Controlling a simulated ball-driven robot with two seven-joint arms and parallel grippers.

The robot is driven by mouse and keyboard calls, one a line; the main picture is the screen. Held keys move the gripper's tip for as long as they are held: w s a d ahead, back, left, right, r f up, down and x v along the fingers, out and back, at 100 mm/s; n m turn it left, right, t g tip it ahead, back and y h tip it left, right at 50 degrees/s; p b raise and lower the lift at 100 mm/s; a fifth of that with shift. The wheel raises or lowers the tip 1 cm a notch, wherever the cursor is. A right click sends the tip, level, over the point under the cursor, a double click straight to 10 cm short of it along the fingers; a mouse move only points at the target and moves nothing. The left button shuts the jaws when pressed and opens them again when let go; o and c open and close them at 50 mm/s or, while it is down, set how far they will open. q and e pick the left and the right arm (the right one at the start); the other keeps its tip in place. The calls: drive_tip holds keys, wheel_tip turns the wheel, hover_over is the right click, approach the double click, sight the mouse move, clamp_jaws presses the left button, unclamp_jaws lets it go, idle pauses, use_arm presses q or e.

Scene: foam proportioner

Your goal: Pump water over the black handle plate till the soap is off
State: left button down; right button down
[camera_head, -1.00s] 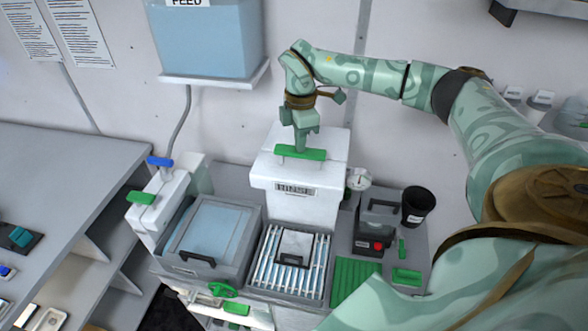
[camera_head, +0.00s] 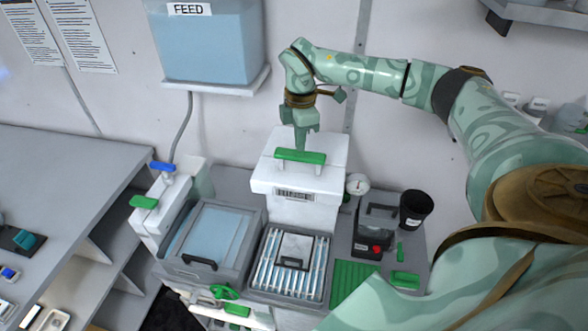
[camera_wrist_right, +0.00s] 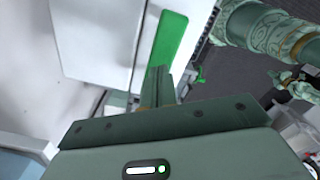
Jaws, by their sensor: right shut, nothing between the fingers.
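The black-handled plate (camera_head: 293,244) lies on the white-slatted rack in a grey tray (camera_head: 252,283). It is too small to tell whether soap is on it. The white pump box (camera_head: 305,181) stands behind the tray, with a green bar handle (camera_head: 300,156) on top. My right gripper (camera_head: 301,146) is shut and empty, pointing down at the bar's middle; I cannot tell whether it touches. In the right wrist view its fingertips (camera_wrist_right: 161,72) overlap the green bar (camera_wrist_right: 171,45). My left gripper is not identifiable in either view.
Left of the rack is a lidded basin (camera_head: 207,235). A blue FEED tank (camera_head: 208,42) hangs above. A dark device with a red button (camera_head: 368,235) and a black cup (camera_head: 415,208) stand to the right. A grey bench (camera_head: 60,175) is at left.

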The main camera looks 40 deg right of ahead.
wheel_tip(320, 180, up, 6)
drive_tip(key=p, duration=0.5)
drive_tip(key=shift+f, duration=0.1)
